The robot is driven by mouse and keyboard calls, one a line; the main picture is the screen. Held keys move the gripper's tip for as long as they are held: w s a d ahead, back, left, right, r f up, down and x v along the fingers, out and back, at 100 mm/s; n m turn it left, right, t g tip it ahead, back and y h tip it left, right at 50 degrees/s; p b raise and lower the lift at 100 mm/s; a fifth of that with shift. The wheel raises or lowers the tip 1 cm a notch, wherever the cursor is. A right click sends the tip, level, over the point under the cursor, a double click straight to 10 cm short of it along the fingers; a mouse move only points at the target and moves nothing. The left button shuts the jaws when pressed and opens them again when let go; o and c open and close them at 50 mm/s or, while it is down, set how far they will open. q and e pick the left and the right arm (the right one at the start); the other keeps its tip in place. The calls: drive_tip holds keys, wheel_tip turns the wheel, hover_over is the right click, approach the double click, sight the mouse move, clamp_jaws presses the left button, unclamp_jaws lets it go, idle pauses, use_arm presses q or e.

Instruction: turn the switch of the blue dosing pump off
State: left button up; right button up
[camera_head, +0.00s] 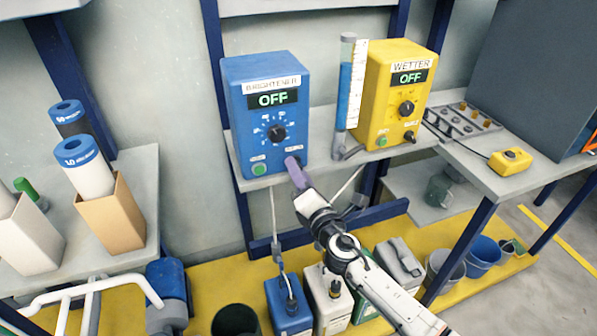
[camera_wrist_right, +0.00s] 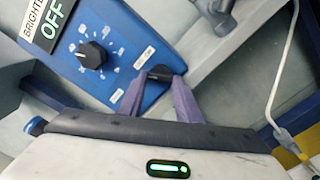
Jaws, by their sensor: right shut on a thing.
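The blue dosing pump (camera_head: 265,115), labelled as a brightener, stands on the shelf and its display reads OFF. It also fills the upper left of the right wrist view (camera_wrist_right: 115,70). Its front carries a black dial (camera_head: 277,133), a green button (camera_head: 259,169) and a small black switch (camera_wrist_right: 160,73) at the lower right corner. My right gripper (camera_head: 297,172) is at that corner. In the right wrist view, its purple fingers (camera_wrist_right: 158,84) are shut on the switch, one on each side. In the head view the fingers hide most of the switch. My left gripper is not in view.
A yellow pump (camera_head: 385,100) labelled WETTER, also reading OFF, stands to the right, with a blue-filled clear tube (camera_head: 344,90) between the pumps. Jugs, including a blue one (camera_head: 288,305), stand below. Cartridges in boxes (camera_head: 110,215) stand on the left.

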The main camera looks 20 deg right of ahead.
drive_tip(key=shift+f, duration=0.1)
idle(0.5)
drive_tip(key=o, duration=0.8)
drive_tip(key=shift+c, duration=0.2)
drive_tip(key=s, duration=1)
drive_tip(key=shift+s+d, duration=0.2)
drive_tip(key=s+a+f+m+g+y, duration=0.2)
drive_tip(key=s+f+m+g, duration=0.7)
drive_tip(key=s+f+m, duration=1.2)
drive_tip(key=s+a+m, duration=0.1)
drive_tip(key=s+m, duration=0.1)
drive_tip(key=s, duration=0.1)
drive_tip(key=shift+s+f, duration=0.2)
drive_tip(key=shift+f, duration=0.2)
